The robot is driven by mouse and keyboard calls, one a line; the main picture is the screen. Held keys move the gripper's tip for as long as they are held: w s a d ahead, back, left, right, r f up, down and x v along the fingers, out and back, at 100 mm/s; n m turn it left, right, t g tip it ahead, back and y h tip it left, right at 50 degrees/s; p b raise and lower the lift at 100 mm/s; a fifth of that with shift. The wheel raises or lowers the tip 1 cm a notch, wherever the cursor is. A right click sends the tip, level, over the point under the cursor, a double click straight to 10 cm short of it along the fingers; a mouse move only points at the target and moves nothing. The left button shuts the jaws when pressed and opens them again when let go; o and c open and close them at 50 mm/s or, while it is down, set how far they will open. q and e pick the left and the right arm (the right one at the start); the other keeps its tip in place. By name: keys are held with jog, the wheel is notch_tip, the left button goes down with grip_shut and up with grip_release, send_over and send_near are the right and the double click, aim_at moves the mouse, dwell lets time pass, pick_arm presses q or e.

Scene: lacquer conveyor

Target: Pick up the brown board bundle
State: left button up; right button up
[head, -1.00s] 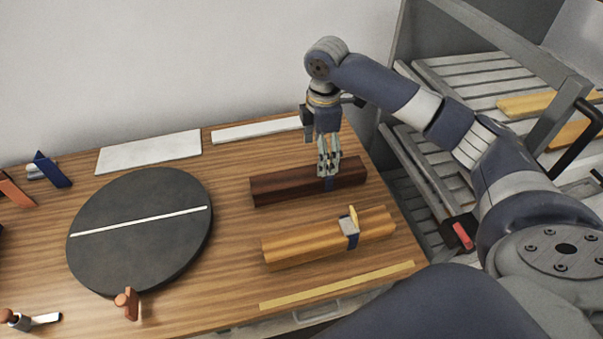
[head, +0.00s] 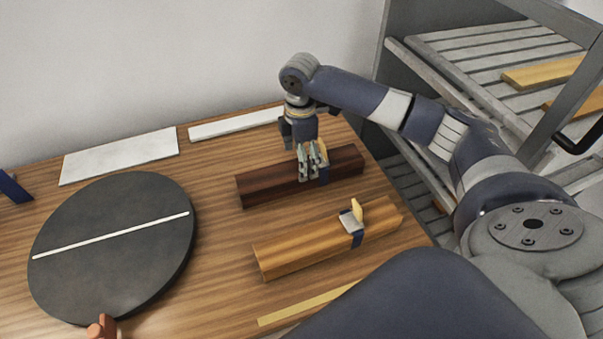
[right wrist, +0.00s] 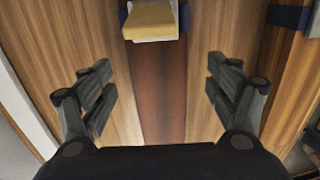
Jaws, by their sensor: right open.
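The brown board bundle (head: 262,186) is a long dark reddish-brown block lying on the wooden table. It has a blue band and a yellow tag (head: 322,152) near its right part. My right gripper (head: 312,176) is over the bundle, just left of the tag, pointing down. In the right wrist view the bundle (right wrist: 160,90) runs between the two open fingers (right wrist: 165,98), with a gap on each side. The tag (right wrist: 150,20) shows at the top there. I cannot tell whether the fingertips are below the bundle's top. My left gripper is not in view.
A lighter yellow-brown bundle (head: 300,243) with a blue band lies in front, close by. A round black disc (head: 120,270) with a white line is at left. Pale flat slabs (head: 120,156) lie at the back. A slatted rack (head: 480,75) stands at right.

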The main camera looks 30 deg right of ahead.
jog(key=shift+w+d+f+p, duration=0.1)
jog(key=shift+f+p, duration=0.15)
jog(key=shift+f, duration=1.25)
jog(key=shift+d+f+p, duration=0.1)
jog(key=shift+f+p, duration=0.15)
jog(key=shift+f, duration=1.25)
jog(key=c, duration=1.8)
jog(key=shift+r, duration=0.1)
grip_shut()
notch_tip(320, 180, up, 10)
jog(key=shift+w+f+b, duration=0.1)
jog(key=shift+f+b, duration=0.1)
jog(key=shift+b, duration=0.25)
jog(key=shift+r, duration=0.2)
jog(key=shift+a, duration=0.1)
